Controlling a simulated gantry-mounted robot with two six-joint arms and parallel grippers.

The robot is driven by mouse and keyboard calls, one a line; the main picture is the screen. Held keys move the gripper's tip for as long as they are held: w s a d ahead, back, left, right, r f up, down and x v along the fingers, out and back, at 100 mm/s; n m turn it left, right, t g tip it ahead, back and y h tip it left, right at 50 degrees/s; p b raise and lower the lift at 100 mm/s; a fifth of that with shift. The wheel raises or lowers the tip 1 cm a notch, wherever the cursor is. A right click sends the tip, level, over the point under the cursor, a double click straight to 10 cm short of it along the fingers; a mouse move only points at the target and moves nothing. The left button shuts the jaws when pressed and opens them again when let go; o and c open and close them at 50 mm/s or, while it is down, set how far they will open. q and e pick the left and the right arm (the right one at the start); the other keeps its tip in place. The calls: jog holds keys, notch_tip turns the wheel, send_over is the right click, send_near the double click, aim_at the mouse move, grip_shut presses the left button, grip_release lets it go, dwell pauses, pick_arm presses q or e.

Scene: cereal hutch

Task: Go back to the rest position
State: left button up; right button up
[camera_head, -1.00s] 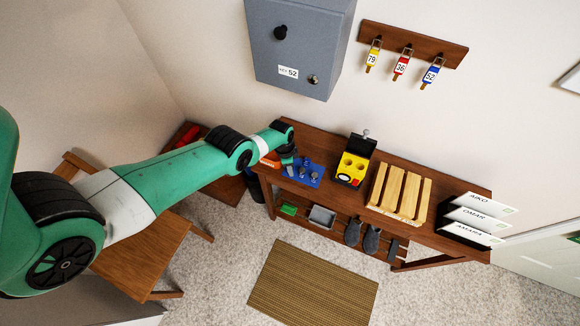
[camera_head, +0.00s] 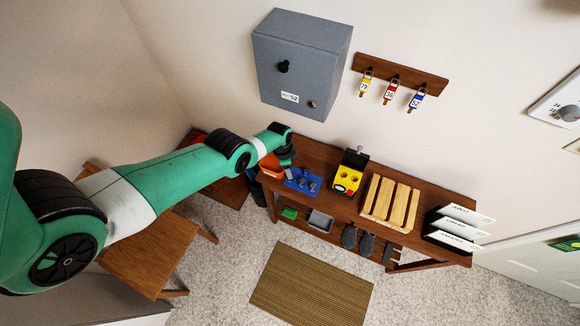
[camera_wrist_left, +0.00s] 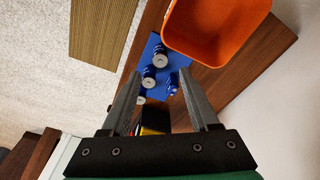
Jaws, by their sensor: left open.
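My left gripper (camera_head: 287,160) is above the left end of the wooden bench (camera_head: 325,160), close to the orange bin (camera_head: 270,166) and the blue tray (camera_head: 290,182). In the left wrist view its two fingers (camera_wrist_left: 159,74) are spread apart with nothing gripped between them. That view shows the blue tray (camera_wrist_left: 150,48), with several blue-and-grey cylindrical pieces on it, beyond the fingertips. The orange bin (camera_wrist_left: 205,50) is at the upper right and looks empty. My right gripper is in neither view.
A yellow-and-black box (camera_head: 347,180), a slatted wooden crate (camera_head: 390,203) and a labelled letter rack (camera_head: 455,225) stand along the bench. A grey cabinet (camera_head: 300,60) and a key rack (camera_head: 402,74) hang above. A brown mat (camera_head: 312,288) lies on the floor.

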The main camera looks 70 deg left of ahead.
pick_arm(q)
notch_tip(320, 180, up, 3)
jog(key=shift+s+a+r+p, duration=0.1)
jog(key=shift+s+r+p, duration=0.1)
jog(key=shift+p, duration=0.8)
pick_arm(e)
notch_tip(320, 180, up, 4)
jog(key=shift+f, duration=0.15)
pick_arm(q)
jog(key=shift+f, duration=0.1)
